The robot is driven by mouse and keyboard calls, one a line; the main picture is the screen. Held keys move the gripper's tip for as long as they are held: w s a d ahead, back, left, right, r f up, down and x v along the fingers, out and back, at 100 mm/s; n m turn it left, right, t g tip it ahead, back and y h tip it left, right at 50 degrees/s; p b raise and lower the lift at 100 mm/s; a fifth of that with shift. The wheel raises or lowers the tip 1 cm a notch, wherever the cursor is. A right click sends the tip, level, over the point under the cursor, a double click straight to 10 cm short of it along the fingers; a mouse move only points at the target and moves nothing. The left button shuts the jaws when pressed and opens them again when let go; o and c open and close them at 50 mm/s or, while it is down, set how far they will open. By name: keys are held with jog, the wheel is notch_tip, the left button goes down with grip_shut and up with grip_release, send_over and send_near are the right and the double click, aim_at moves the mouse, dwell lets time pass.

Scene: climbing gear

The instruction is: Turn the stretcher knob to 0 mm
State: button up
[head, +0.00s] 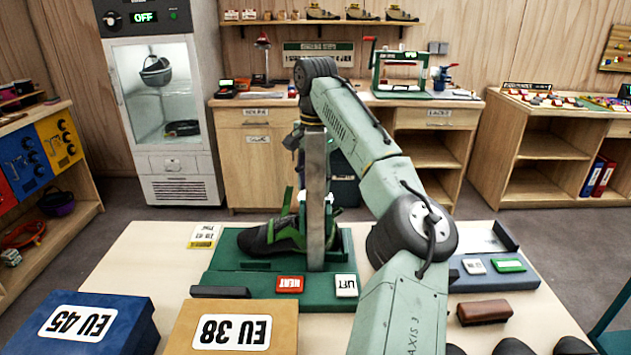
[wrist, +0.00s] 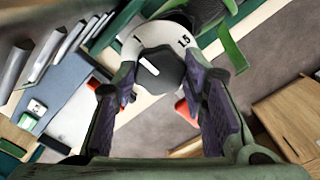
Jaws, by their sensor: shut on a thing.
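The stretcher knob (wrist: 161,72) is dark with a white pointer line, on a pale dial (wrist: 160,35) in the wrist view. The numbers 1 and 1.5 show on the dial; the pointer slants up and left, to the left of the 1. Any 0 mark is hidden or out of view. My gripper (wrist: 158,78) is shut on the knob, one finger on each side. In the head view the stretcher (head: 228,262) is a green base with a grey metal post (head: 316,200). A dark shoe (head: 275,237) with green trim sits on it. The knob is hidden there.
A red HEAT button (head: 290,284) and a white LIFT button (head: 346,286) sit at the stretcher's front. Blue EU 45 (head: 130,312) and brown EU 38 (head: 282,312) boxes stand at the front left. A brown brush (head: 484,312) lies at the right.

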jog(key=shift+n, duration=0.4)
jog(key=o, duration=1.2)
jog(key=shift+c, duration=0.2)
notch_tip(320, 180, up, 12)
dwell(0.4)
